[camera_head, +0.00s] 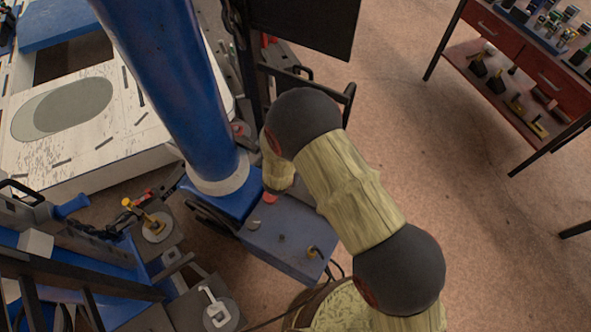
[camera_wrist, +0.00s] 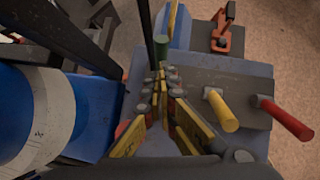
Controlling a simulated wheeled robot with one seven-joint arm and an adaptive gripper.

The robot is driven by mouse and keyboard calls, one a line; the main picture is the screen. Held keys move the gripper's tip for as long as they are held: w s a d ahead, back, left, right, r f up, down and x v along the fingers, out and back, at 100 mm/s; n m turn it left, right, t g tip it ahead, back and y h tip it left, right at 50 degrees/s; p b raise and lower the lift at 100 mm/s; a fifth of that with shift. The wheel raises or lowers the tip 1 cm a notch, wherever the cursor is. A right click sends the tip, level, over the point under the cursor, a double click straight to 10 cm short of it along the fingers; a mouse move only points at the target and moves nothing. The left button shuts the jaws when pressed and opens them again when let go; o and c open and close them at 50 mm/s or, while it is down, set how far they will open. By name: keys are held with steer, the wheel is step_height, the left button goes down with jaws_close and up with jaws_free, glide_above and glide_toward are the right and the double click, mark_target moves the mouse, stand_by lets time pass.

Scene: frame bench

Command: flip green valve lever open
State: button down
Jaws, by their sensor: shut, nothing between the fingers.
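The green valve lever (camera_wrist: 161,46) shows in the wrist view as a short green stub straight beyond my fingertips, at the top middle. My gripper (camera_wrist: 163,76) has its yellow and dark fingers drawn together at the tips, with nothing between them. The tips appear close to the green lever; I cannot tell whether they touch it. A yellow lever (camera_wrist: 222,112) and a red lever (camera_wrist: 286,119) stick out from the grey valve block (camera_wrist: 245,85) to the right. In the head view my arm covers the gripper, and I cannot make out the green lever.
A blue column (camera_head: 175,85) rises beside a blue-grey box (camera_head: 285,238) in the head view. An orange clamp-like part (camera_wrist: 222,36) lies beyond the block in the wrist view. A red-brown bench (camera_head: 540,80) stands at the right, with clear floor before it.

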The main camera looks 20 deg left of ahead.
steer(key=s+r+p, duration=0.1)
steer(key=s+r, duration=0.2)
steer(key=r, duration=0.6)
steer(key=shift+s+d+r, duration=0.35)
